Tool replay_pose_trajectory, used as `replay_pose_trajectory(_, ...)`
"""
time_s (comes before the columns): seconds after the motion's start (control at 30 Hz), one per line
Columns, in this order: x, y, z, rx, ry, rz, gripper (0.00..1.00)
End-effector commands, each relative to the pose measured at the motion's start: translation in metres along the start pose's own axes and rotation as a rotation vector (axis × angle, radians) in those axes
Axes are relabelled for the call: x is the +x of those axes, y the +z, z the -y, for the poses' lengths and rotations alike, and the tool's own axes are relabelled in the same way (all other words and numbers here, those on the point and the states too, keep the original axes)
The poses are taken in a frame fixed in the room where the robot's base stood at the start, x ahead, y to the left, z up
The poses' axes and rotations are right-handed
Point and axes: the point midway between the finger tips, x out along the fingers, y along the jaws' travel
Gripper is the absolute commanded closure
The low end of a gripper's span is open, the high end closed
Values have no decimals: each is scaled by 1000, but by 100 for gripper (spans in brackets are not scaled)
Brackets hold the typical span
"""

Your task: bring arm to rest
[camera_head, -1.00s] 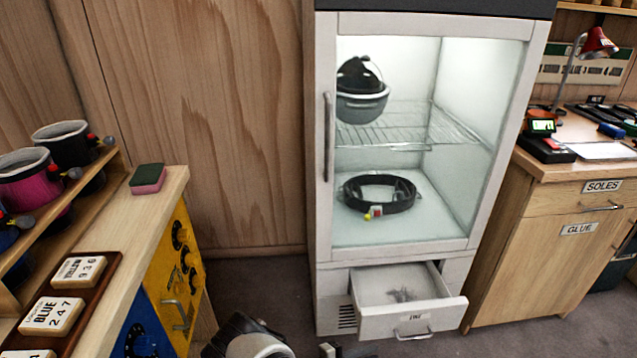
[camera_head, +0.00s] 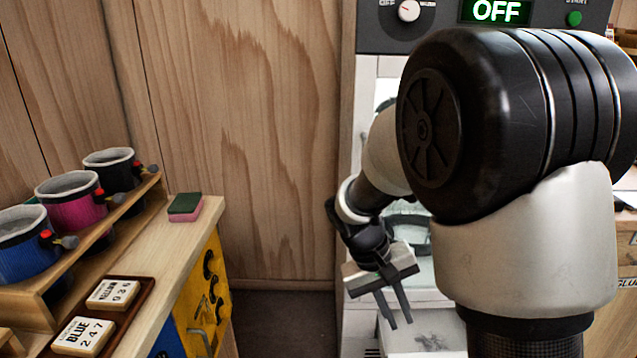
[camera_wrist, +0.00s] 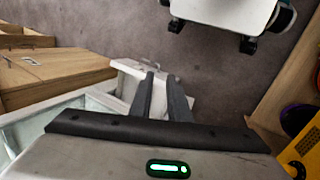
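My gripper (camera_head: 400,325) hangs in front of the glass-fronted cabinet, fingers pointing down, above the pulled-out drawer. Its two fingers also show in the wrist view (camera_wrist: 163,76), with a narrow gap between them and nothing held. My arm is raised and bent, and its large black joint and pale link cover much of the right of the head view.
The cabinet (camera_head: 349,200) has a green OFF display (camera_head: 496,11). Its drawer (camera_head: 400,345) stands open at the bottom and also shows in the wrist view (camera_wrist: 128,72). A bench at left holds several cups, label blocks and a sponge (camera_head: 185,207). Floor is clear between bench and cabinet.

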Motion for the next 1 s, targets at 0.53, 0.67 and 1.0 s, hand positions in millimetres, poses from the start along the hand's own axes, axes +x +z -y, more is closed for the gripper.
replay_pose_trajectory(0.53, -125, 128, -36, 160, -329, -402, 84)
replay_pose_trajectory(0.67, -134, 145, -35, 175, -350, -470, 84)
replay_pose_trajectory(1.0, -183, 167, -49, 190, -370, -550, 84)
